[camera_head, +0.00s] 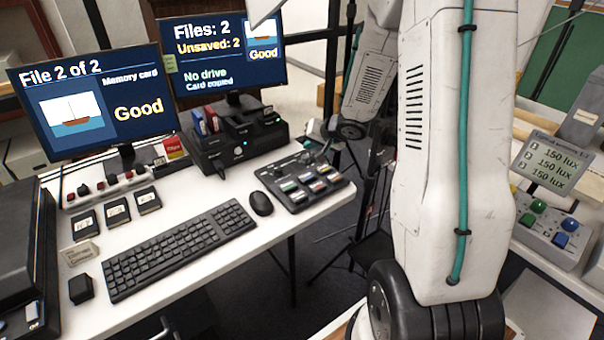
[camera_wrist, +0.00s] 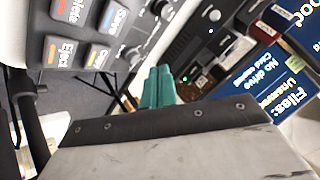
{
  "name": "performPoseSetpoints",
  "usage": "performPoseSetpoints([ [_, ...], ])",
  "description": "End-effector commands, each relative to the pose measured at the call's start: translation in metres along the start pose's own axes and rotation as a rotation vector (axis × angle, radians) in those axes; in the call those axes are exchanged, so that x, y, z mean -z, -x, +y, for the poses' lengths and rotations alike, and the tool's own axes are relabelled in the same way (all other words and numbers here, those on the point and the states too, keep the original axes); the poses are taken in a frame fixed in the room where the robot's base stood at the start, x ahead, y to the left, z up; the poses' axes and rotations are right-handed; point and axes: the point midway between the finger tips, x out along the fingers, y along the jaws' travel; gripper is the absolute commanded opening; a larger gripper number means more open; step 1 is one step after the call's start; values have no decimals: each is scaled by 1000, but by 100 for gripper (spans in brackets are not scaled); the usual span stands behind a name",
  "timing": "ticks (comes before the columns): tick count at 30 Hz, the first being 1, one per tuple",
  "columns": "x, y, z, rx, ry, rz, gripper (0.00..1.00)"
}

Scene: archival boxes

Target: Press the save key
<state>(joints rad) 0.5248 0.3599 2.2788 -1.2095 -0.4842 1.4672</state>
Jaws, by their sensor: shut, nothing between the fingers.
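The save key (camera_wrist: 114,20) is a pale key with a blue band and the word Save, at the top of the wrist view. It sits on a dark key panel (camera_wrist: 140,18) beside keys marked Delete (camera_wrist: 77,8), Eject (camera_wrist: 62,50) and one partly hidden (camera_wrist: 98,55). In the head view the panel (camera_head: 330,190) lies at the right end of the white desk; its labels are too small to read there. My gripper (camera_wrist: 159,72) shows teal fingers, shut and empty, just right of and below the panel in the wrist view. I cannot tell its height over the panel.
The left monitor (camera_head: 95,104) reads File 2 of 2, Good. The right monitor (camera_head: 222,62) reads Unsaved: 2, No drive, Card copied. A black drive box (camera_head: 238,148), mouse (camera_head: 261,203) and keyboard (camera_head: 180,248) stand near the panel. A lux console (camera_head: 553,235) is at the right.

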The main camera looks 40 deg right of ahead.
Motion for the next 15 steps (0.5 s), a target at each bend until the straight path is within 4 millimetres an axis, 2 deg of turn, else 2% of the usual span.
performPoseSetpoints([
  [8,-5,-3,-8,6,9,-7,0],
  [15,-13,-14,0,4,7,-9,0],
])
